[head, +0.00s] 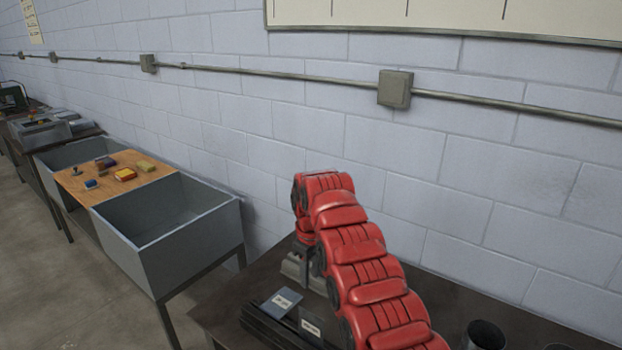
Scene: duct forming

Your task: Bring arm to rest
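My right arm, red and segmented, comes in from the bottom right over a dark table (228,308) and bends down at its far end. My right gripper (304,257) hangs below that bend, small and partly hidden by the arm. It is close to a grey block-like object (291,268) on the table. I cannot tell whether they touch, or whether the fingers are open or shut. My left gripper is not in view.
Small labelled plates (283,302) and dark bars (270,327) lie left of my arm. A dark cup (486,335) stands to its right. A grey sink (178,225) with a wooden board (140,182) bearing small items stands left. The block wall (440,150) is close behind.

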